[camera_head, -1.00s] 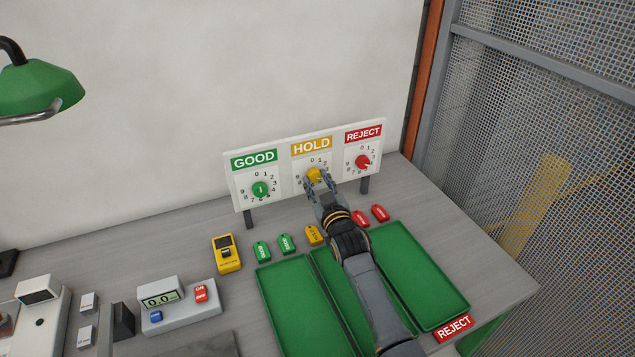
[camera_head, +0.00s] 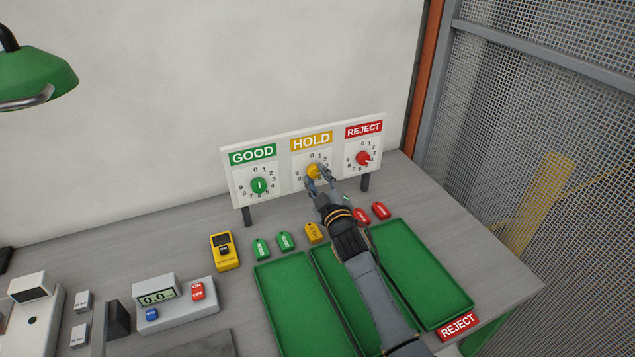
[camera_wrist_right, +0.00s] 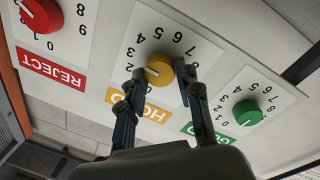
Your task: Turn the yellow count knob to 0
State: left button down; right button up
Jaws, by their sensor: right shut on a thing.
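The yellow count knob (camera_head: 313,171) is in the middle of the white dial panel, under the yellow HOLD label (camera_head: 311,141). The right wrist view shows the knob (camera_wrist_right: 160,69) upside down, with its white pointer toward the lower left of that picture. A finger covers the digits there, so I cannot read the number it points to. My right gripper (camera_head: 318,174) is shut on the knob, one finger on each side; the fingers (camera_wrist_right: 162,74) also show in the wrist view. My left gripper is not in view.
The green knob (camera_head: 260,186) and red knob (camera_head: 363,158) flank the yellow one on the panel. Several coloured tags, such as a yellow one (camera_head: 314,233), lie below. Green trays (camera_head: 287,300) lie under my right forearm. A wire mesh (camera_head: 560,130) stands at right.

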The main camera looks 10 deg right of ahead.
jog(key=n+b, duration=0.1)
jog(key=n, duration=0.4)
jog(key=shift+f+y+b, duration=0.15)
jog(key=shift+y+b, duration=0.15)
jog(key=shift+b, duration=0.1)
jog(key=n+b, duration=0.1)
jog(key=n, duration=0.4)
jog(key=shift+d+y, duration=0.1)
jog(key=shift+y, duration=0.2)
jog(key=n, duration=0.5)
jog(key=shift+y, duration=0.4)
jog(key=shift+d+n+y, duration=0.1)
jog(key=shift+n+y, duration=0.2)
jog(key=shift+n, duration=2.1)
jog(key=o, duration=1.1)
jog(key=shift+o, duration=0.2)
jog(key=r+v, duration=0.1)
jog(key=v, duration=1.1)
jog(key=shift+f, duration=0.45)
